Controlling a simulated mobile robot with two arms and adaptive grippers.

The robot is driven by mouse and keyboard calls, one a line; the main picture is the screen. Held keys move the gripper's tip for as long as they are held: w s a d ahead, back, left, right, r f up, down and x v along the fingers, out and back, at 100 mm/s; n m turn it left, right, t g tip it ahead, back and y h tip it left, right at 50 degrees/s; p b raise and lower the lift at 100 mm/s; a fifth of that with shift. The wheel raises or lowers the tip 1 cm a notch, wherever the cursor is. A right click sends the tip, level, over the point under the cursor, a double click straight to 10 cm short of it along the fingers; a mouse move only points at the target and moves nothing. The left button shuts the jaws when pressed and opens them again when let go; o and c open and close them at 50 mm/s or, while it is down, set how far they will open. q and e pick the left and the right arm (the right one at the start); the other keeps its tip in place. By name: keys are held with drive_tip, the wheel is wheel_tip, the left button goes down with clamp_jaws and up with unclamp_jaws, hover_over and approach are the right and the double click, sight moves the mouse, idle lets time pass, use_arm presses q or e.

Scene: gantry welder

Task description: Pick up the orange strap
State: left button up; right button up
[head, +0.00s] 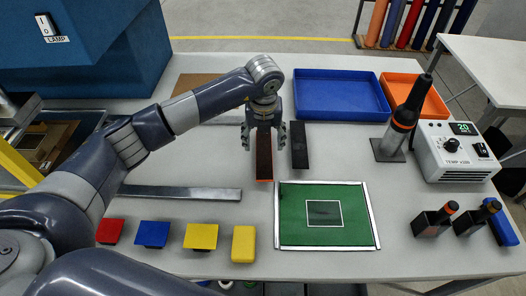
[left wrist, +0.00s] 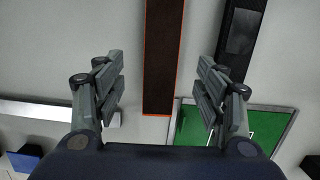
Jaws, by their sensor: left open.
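The orange strap (head: 264,156) is a dark strip with thin orange edges, lying on the grey table. In the left wrist view the strap (left wrist: 162,60) runs from the top edge down between my fingers. My left gripper (head: 264,138) is open above the strap, with one finger on each side of it. In the left wrist view both fingers of the gripper (left wrist: 160,92) are apart from the strap. I cannot tell how high above it they are. My right gripper is not in view.
A green board (head: 292,222) with a metal frame lies just in front of the strap. Blue (head: 340,98) and orange (head: 428,92) trays stand behind. A metal bar (head: 180,193) lies to the left. Coloured pieces (head: 201,236) line the front; a TEMP box (head: 452,150) stands right.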

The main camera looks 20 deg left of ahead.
sight(264, 153)
use_arm(q)
drive_tip(key=f+p, duration=0.1)
drive_tip(key=f, duration=0.2)
drive_tip(key=f+p, duration=0.1)
drive_tip(key=shift+w+f+p, duration=0.3)
drive_tip(key=shift+w+f, duration=0.2)
drive_tip(key=shift+f, duration=0.1)
drive_tip(key=shift+c, duration=0.6)
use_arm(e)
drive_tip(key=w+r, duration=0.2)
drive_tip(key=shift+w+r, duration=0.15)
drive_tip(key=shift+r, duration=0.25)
use_arm(q)
drive_tip(key=c, duration=0.8)
drive_tip(key=shift+c, duration=0.2)
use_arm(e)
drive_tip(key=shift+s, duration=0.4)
